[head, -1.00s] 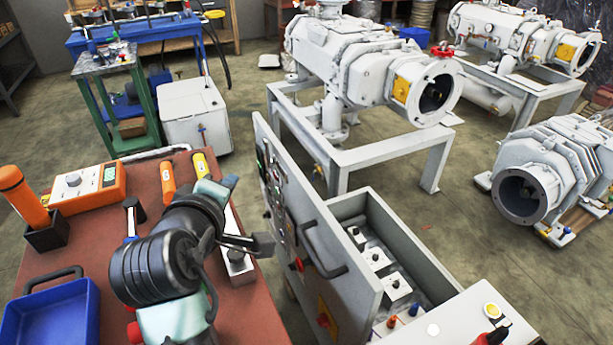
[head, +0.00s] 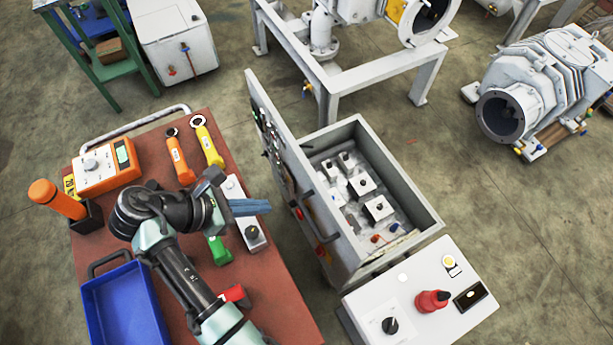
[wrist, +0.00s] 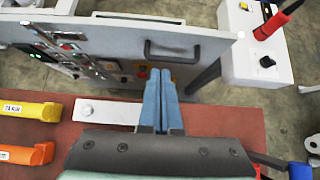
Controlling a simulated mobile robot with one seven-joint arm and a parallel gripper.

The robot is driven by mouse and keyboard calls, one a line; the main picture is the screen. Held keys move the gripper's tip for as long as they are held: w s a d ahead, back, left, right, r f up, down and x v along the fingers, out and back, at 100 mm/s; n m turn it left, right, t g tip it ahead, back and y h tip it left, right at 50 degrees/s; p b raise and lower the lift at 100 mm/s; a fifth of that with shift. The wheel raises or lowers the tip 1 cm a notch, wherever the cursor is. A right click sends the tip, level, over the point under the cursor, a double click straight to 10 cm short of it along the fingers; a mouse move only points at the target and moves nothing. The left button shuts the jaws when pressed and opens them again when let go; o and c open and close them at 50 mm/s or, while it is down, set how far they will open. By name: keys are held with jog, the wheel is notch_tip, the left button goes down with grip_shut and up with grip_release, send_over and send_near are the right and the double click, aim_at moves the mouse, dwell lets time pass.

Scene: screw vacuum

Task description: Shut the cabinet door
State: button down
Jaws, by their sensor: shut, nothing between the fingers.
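The grey cabinet (head: 430,217) stands right of the red table, its inside showing several white boxes with black knobs. Its door (head: 289,160) stands swung open on the table side, at a wide angle to the cabinet front. The outer face of the door carries buttons, a red knob and a dark handle; the door (wrist: 110,45) and handle (wrist: 172,50) also show in the wrist view. My gripper (head: 268,207) is over the table's right edge, left of the door, its blue fingers together and pointing at it. The fingers (wrist: 162,72) are empty; contact with the door cannot be told.
The red table (head: 275,300) holds a blue tray (head: 125,312), an orange meter (head: 107,165), and orange and yellow tools (head: 208,146). A white control box (head: 420,300) with a red knob adjoins the cabinet. Open floor lies right of the cabinet.

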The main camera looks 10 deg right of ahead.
aim_at(320, 196)
jog(key=shift+w+d+r+p+x, duration=0.1)
jog(key=shift+d+r+p+x, duration=0.15)
jog(key=shift+x, duration=1.85)
jog(key=shift+w+d+r+p+x, duration=0.15)
jog(key=shift+d+r+x, duration=0.25)
jog(key=shift+x, duration=1.7)
jog(key=shift+s+d+r+p+x, duration=0.1)
jog(key=shift+d+r+p+x, duration=0.2)
jog(key=shift+x, duration=1.8)
